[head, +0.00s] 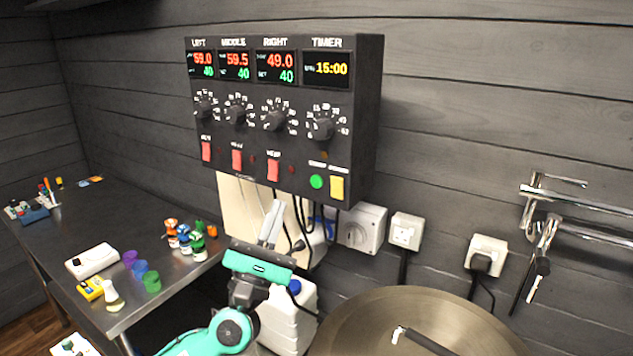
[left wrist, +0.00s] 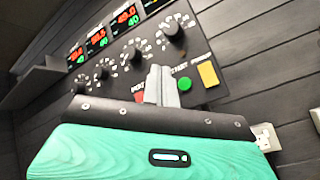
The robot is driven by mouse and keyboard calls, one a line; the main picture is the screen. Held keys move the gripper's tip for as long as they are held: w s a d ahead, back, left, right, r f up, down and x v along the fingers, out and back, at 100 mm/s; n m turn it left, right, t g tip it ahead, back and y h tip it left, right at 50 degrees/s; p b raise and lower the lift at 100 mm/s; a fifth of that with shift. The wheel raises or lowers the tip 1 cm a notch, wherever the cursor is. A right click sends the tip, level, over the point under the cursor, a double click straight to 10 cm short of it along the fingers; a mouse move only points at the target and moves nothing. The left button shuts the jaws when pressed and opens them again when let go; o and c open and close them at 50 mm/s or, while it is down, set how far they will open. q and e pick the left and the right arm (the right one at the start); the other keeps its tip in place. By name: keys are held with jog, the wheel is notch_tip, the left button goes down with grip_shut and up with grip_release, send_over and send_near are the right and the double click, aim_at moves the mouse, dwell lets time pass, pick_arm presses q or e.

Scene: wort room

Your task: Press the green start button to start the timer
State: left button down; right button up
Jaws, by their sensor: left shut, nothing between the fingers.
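The green start button (head: 316,181) is a round button at the lower right of the black control panel (head: 362,120), under the timer dial (head: 321,123). It also shows in the left wrist view (left wrist: 184,84), just right of my fingertips. The timer display (head: 326,69) reads 15:00 in yellow. My left gripper (head: 274,212) is shut and empty, below and left of the button in the head view. In the left wrist view its closed fingers (left wrist: 160,75) point at the panel. Contact with the button is not seen. My right gripper is not in view.
A yellow switch (head: 337,188) sits right beside the button, and red switches (head: 273,170) are to its left. Cables hang below the panel. A steel table (head: 188,286) with bottles and cups stands at left. A round metal lid (head: 465,324) is at lower right, with taps (head: 543,225) above.

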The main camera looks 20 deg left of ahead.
aim_at(316, 182)
pick_arm(q)
jog(key=w, duration=0.3)
jog(key=w+d, duration=0.1)
jog(key=w, duration=0.1)
jog(key=w+b, duration=0.1)
jog(key=w, duration=0.2)
jog(key=shift+w+d, duration=0.15)
jog(key=shift+w, duration=0.2)
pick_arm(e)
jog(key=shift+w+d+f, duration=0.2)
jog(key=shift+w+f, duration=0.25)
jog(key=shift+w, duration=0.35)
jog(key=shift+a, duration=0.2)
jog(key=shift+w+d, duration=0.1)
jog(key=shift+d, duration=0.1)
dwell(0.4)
pick_arm(q)
jog(key=shift+w, duration=0.45)
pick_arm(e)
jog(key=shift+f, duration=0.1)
